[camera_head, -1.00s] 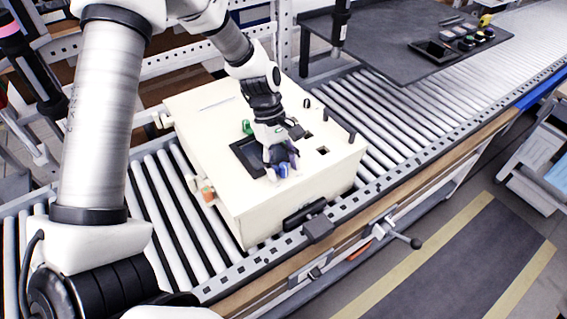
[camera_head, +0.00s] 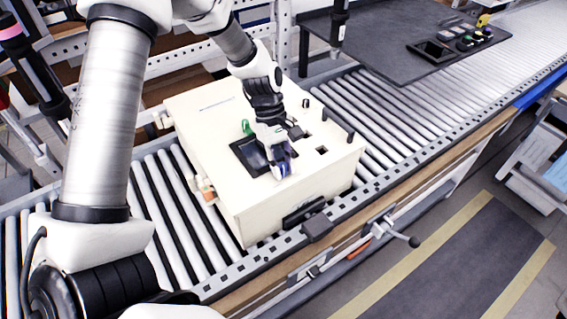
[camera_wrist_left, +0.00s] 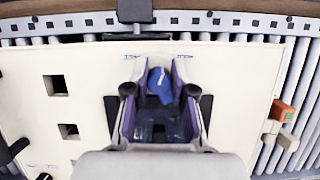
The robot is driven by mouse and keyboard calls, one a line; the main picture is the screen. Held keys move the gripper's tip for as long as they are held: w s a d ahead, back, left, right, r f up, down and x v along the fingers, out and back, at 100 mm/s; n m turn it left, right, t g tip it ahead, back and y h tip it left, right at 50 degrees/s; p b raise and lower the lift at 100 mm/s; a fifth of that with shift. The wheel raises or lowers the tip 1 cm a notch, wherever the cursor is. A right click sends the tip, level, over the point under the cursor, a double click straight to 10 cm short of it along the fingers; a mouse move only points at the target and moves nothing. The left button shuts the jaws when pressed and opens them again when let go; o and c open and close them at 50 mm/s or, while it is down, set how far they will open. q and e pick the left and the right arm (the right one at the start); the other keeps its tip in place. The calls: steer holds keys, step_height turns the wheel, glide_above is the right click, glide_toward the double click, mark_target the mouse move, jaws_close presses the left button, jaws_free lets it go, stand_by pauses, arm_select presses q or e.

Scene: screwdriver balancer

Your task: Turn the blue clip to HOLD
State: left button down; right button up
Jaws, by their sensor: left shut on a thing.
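The blue clip (camera_wrist_left: 159,86) sits between the fingers of my left gripper (camera_wrist_left: 159,72) in the left wrist view, over the top of the cream box. In the head view my left gripper (camera_head: 281,172) reaches down to the box top near its front edge, beside a dark recess. It is shut on the blue clip, which it mostly hides there. I cannot read any HOLD mark at this size. My right gripper is not clearly in view.
The cream box (camera_head: 200,120) stands on a roller conveyor (camera_head: 385,110). A green part (camera_head: 246,127) rises from its top behind the recess. Square holes and dark posts lie to the right. An orange-tipped part (camera_wrist_left: 282,111) is on one side. A grey board (camera_head: 380,45) with a small tray lies farther back.

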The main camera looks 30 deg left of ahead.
arm_select(q)
steer(key=m+g+p, duration=0.1)
steer(key=m+p, duration=0.1)
steer(key=m, duration=0.1)
steer(key=shift+r+y, duration=0.1)
steer(key=shift+y, duration=0.3)
steer(key=shift+a+m+g+y+p, duration=0.1)
steer(key=shift+m+g+y+p, duration=0.4)
steer(key=shift+m+p, duration=1.1)
steer(key=shift+m+b, duration=0.45)
steer(key=shift+m, duration=0.15)
steer(key=shift+w, duration=0.1)
steer(key=c, duration=0.9)
jaws_free()
steer(key=shift+a, duration=0.1)
steer(key=shift+w+a, duration=0.1)
steer(key=shift+a, duration=0.05)
